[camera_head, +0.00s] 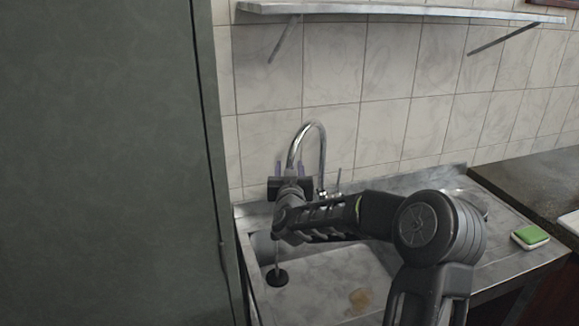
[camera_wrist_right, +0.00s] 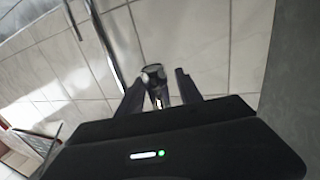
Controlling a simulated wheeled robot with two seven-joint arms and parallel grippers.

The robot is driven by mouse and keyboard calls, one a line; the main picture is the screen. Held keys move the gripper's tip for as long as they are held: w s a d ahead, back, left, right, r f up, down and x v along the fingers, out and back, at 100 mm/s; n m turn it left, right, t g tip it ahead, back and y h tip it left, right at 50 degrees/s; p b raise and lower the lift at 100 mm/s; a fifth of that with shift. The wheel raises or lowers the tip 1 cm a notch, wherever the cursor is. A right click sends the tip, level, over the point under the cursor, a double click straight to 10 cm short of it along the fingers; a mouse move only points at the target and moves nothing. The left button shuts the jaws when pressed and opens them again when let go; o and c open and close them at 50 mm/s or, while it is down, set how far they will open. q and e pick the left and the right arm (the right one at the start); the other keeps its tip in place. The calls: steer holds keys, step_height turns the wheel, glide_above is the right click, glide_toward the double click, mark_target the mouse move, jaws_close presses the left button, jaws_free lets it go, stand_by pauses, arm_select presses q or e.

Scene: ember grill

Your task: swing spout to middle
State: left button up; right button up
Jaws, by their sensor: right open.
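The chrome spout (camera_head: 321,135) arches up from the tap behind the sink and curves down to the left. My right gripper (camera_head: 290,168) is at its left, downward end, with the fingers apart. In the right wrist view, the spout's end (camera_wrist_right: 153,72) shows between the two open fingers (camera_wrist_right: 159,78), and I cannot tell if they touch it. The tap base (camera_head: 330,194) stands at the sink's back edge, partly hidden by my right arm. My left gripper is not in view.
The metal sink (camera_head: 345,270) lies below my arm, with a dark drain (camera_head: 281,277) at left. A tall grey-green panel (camera_head: 110,160) stands close on the left. A shelf (camera_head: 400,10) hangs above. A green-and-white sponge (camera_head: 530,237) lies on the right.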

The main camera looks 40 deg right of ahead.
jaws_close()
stand_by(0.4)
stand_by(1.0)
